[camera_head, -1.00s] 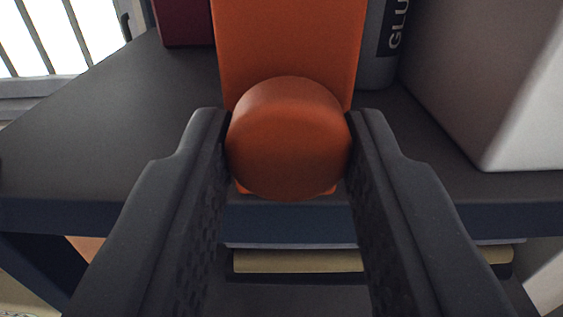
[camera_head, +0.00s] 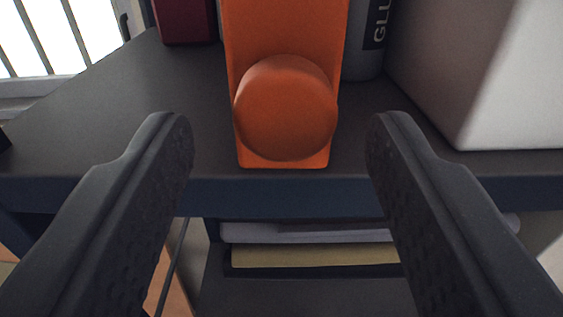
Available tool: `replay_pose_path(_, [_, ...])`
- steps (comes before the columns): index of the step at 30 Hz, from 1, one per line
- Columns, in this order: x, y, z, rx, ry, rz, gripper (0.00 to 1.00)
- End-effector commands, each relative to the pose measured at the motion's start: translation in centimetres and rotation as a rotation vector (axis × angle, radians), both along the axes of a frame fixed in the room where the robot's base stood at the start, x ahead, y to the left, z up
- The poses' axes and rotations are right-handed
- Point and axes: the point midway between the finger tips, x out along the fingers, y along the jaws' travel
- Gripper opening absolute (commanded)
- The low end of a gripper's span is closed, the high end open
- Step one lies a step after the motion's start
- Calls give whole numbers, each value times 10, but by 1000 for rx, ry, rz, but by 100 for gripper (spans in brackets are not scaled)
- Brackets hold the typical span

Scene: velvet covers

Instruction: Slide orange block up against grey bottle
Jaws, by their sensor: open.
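The orange block (camera_head: 248,40) stands upright near the front edge of the dark shelf top. A round orange knob (camera_head: 286,108) sticks out from its near face. The grey bottle (camera_head: 362,62), with a dark label and pale letters, stands behind the block to the right, partly hidden by it. The two overlap in the picture, and I cannot tell whether they touch. My gripper (camera_head: 280,150) is open in front of the block, one finger on each side of the knob, with clear gaps and nothing held.
A white box (camera_head: 510,100) stands at the right of the shelf top (camera_head: 110,120). A dark red object (camera_head: 185,22) stands behind on the left. Books (camera_head: 310,255) lie on a lower shelf below the front edge.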

Motion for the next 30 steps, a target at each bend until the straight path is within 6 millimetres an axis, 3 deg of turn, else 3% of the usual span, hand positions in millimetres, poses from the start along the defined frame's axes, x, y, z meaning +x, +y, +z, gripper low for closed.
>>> replay_pose_path(19, [-100, -6, 0, 1, -5, -1, 51])
replay_pose_path(30, [-118, -7, 0, 1, -1, -1, 51])
